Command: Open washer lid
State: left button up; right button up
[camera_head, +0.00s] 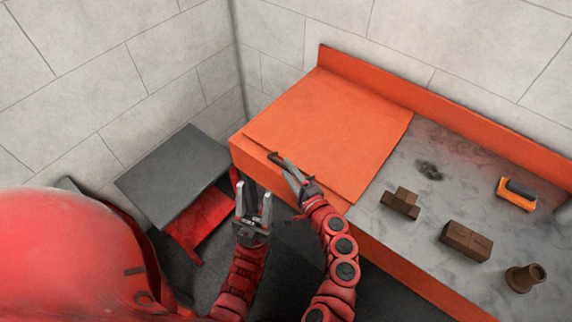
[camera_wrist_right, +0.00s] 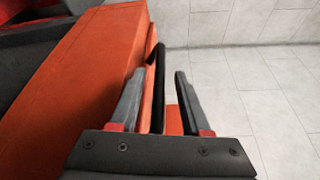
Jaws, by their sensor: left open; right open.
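The washer lid (camera_head: 340,115) is a flat orange panel. It lies shut on the left part of the orange counter unit. My right gripper (camera_head: 285,165) is at the lid's front edge with its fingers apart. In the right wrist view, the gripper (camera_wrist_right: 158,98) has a dark upright bar (camera_wrist_right: 160,85) between its fingers, beside the orange surface (camera_wrist_right: 95,75). I cannot tell whether the fingers touch the bar or what it belongs to. My left gripper (camera_head: 254,207) is open and empty, pointing up in front of the unit, below the right one.
Right of the lid, a grey marbled worktop (camera_head: 450,190) holds brown blocks (camera_head: 466,241), a brown flanged part (camera_head: 525,277) and an orange-and-black item (camera_head: 517,194). A dark grey-topped stand (camera_head: 175,175) is at the left. Pale block walls (camera_head: 110,70) close off the back.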

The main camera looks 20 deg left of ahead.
jog(key=shift+x, duration=0.95)
grip_shut()
dwell(0.8)
